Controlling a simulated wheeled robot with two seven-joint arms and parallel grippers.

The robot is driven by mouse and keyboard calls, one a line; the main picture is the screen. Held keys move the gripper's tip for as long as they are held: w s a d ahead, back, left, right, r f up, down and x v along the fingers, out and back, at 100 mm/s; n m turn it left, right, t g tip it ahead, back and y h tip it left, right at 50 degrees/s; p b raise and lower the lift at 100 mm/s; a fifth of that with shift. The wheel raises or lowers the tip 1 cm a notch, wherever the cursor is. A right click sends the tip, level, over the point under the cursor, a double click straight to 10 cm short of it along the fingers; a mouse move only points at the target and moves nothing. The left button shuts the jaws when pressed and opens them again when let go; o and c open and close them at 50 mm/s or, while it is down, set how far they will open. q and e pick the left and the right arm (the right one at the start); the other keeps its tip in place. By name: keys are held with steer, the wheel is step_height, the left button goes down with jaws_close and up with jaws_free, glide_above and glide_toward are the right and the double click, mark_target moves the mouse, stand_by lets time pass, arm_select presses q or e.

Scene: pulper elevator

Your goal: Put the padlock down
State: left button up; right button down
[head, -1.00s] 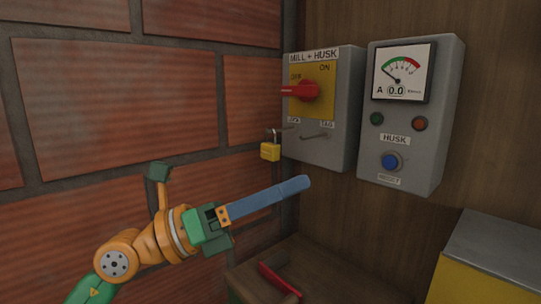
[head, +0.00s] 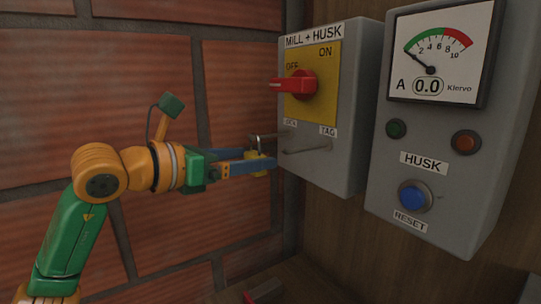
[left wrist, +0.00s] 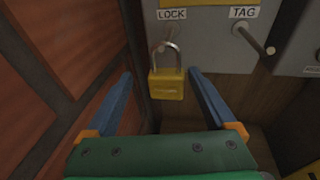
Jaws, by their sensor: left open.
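The padlock (left wrist: 167,85) has a yellow body and a grey shackle. It hangs upright by its shackle from the peg under the LOCK label on the grey MILL + HUSK box (head: 345,170). My left gripper (head: 268,163) is open at the padlock. In the left wrist view its two blue fingers (left wrist: 162,75) stand apart, one on each side of the padlock, with gaps between. In the head view the fingers partly cover the yellow body (head: 257,158). My right gripper is not in view.
The peg under the TAG label (head: 308,146) sticks out bare, right of the padlock. A red switch handle (head: 293,84) is above. The HUSK panel (head: 440,140) stands at the right. A brick wall (head: 50,120) is close on the left. A red object (head: 250,297) shows low down.

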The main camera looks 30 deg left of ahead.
arm_select(q)
steer(key=shift+w+d+r+p, duration=0.25)
steer(key=shift+w+d+p, duration=0.5)
steer(key=shift+p, duration=0.2)
steer(key=x, duration=0.3)
steer(key=shift+f, duration=0.3)
steer(key=shift+s+a, duration=0.15)
steer(key=shift+s, duration=0.1)
steer(key=c, duration=0.6)
jaws_close()
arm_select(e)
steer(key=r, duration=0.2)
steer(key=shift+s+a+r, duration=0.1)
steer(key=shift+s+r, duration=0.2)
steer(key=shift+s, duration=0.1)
